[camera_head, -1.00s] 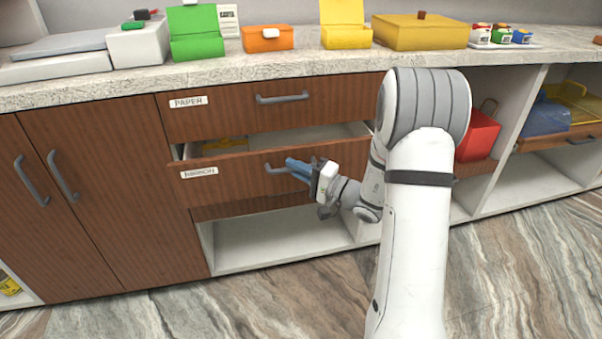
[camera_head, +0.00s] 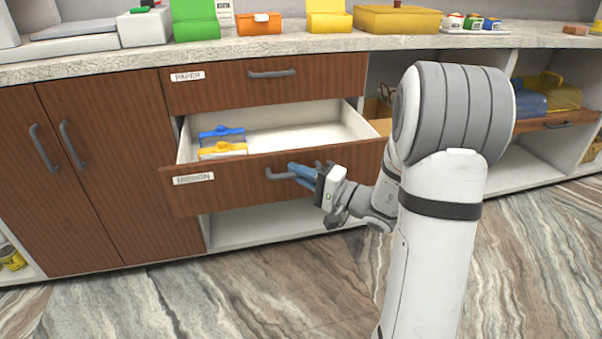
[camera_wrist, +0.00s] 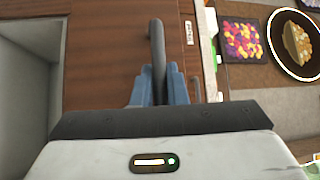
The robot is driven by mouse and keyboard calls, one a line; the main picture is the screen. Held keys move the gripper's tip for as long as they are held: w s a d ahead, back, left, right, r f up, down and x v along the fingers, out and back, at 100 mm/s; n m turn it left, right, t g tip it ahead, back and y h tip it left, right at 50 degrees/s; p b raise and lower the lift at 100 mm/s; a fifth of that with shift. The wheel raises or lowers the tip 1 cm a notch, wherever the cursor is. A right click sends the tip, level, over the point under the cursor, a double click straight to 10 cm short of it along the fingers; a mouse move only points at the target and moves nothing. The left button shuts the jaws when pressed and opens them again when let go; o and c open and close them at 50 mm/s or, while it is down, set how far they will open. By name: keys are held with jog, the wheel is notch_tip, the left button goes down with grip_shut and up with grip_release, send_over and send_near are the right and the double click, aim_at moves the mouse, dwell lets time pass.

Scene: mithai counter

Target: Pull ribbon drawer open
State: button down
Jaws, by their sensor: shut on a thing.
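The ribbon drawer (camera_head: 236,186) has a brown wooden front and a white label, and it stands well out from the cabinet. Its white inside shows, with a blue-topped item (camera_head: 222,132) and a yellow-topped item (camera_head: 222,150) at its left. My gripper (camera_head: 300,173) is at the grey drawer handle (camera_head: 277,176), with its blue fingers shut on it. In the wrist view the handle (camera_wrist: 157,50) runs between the blue fingertips (camera_wrist: 159,86). Part of the handle is hidden by the fingers.
The paper drawer (camera_head: 225,88) above is shut. Cupboard doors (camera_head: 75,185) are shut at the left. Boxes, including a green one (camera_head: 195,22), stand on the stone counter (camera_head: 100,65). Open shelves are at the right. The marble-patterned floor (camera_head: 250,290) in front is clear.

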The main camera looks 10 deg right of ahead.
jog(key=shift+s+a, duration=0.15)
jog(key=c, duration=1.7)
grip_release()
jog(key=p+v, duration=0.2)
jog(key=v, duration=0.6)
